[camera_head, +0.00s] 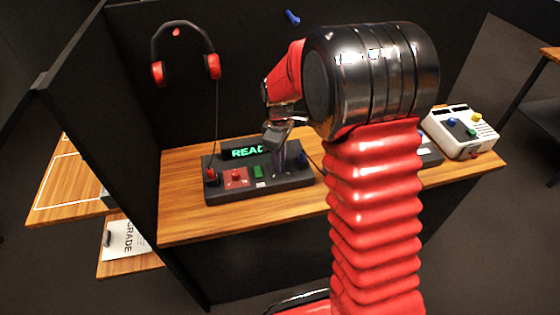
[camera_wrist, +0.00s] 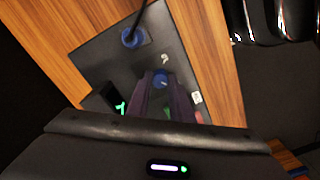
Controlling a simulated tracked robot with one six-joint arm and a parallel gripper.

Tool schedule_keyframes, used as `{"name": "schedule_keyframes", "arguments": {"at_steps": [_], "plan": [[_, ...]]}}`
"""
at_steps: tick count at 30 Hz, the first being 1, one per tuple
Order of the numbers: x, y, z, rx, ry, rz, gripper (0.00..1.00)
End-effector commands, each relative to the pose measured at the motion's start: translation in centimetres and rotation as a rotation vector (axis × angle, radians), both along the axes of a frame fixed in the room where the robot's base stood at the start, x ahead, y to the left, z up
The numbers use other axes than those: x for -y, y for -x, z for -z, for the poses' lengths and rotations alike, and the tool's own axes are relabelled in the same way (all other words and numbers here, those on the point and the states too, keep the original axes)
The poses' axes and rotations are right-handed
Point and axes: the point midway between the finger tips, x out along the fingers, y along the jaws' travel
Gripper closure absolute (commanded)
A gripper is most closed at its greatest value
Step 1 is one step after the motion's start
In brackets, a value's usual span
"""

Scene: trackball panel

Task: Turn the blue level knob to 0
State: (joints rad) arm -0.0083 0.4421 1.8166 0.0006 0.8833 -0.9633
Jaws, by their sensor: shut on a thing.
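The blue level knob (camera_wrist: 161,80) shows in the wrist view between my fingertips, with a small light mark on its face. My gripper (camera_wrist: 162,92) points down at the dark control panel (camera_wrist: 100,62) and is shut on the knob. In the head view, my gripper (camera_head: 281,160) reaches down onto the right part of the panel (camera_head: 225,195), and the knob is hidden behind the fingers there. The knob's exact setting and any scale around it are too small to read. A lit green display (camera_head: 247,153) shows "READ", partly covered by my gripper.
A red button (camera_head: 236,177) and a green button (camera_head: 258,171) sit left of my fingers. A blue fitting with a dark cord or stick (camera_wrist: 130,38) stands near the knob. Headphones (camera_head: 185,52) hang on the back wall. A white box (camera_head: 461,132) stands at the right.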

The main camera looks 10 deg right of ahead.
Motion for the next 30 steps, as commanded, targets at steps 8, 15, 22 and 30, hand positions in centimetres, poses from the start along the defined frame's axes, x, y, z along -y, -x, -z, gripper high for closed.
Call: {"name": "schedule_keyframes", "arguments": {"at_steps": [8, 15, 22, 30], "plan": [[0.09, -0.04, -0.06, 0.002, 0.001, -0.005, 1.0], [0.09, -0.04, -0.04, 0.002, 0.001, -0.004, 0.7], [0.06, -0.02, -0.02, 0.001, 0.001, -0.003, 0.62], [0.04, -0.04, -0.57, 0.001, 0.001, -0.003, 0.62]]}}
